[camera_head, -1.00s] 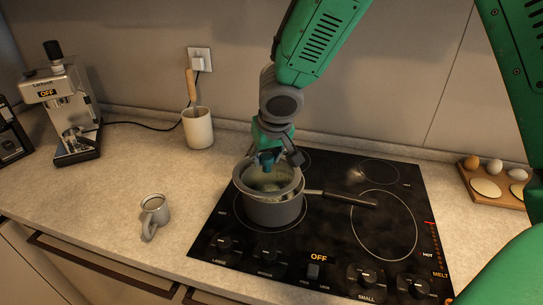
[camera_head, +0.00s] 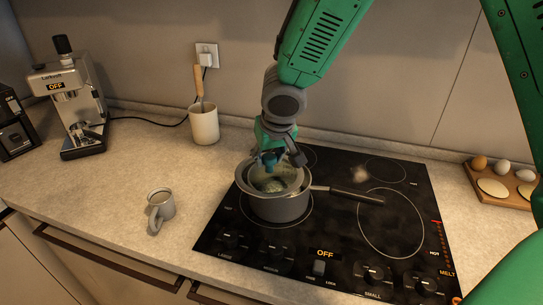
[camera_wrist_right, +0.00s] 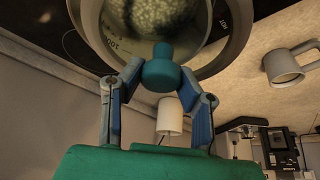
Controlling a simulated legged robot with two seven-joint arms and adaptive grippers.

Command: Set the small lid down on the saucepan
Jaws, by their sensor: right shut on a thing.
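My right gripper (camera_head: 270,160) is shut on the lid's teal knob, which shows between the fingers in the right wrist view (camera_wrist_right: 160,72). My left gripper is not in view.
A grey mug (camera_head: 160,208) stands on the counter left of the hob (camera_head: 335,225). A cream utensil pot (camera_head: 204,124) and a coffee machine (camera_head: 80,115) stand at the back left. A wooden board with eggs (camera_head: 502,183) lies at the right. The counter between mug and pot is clear.

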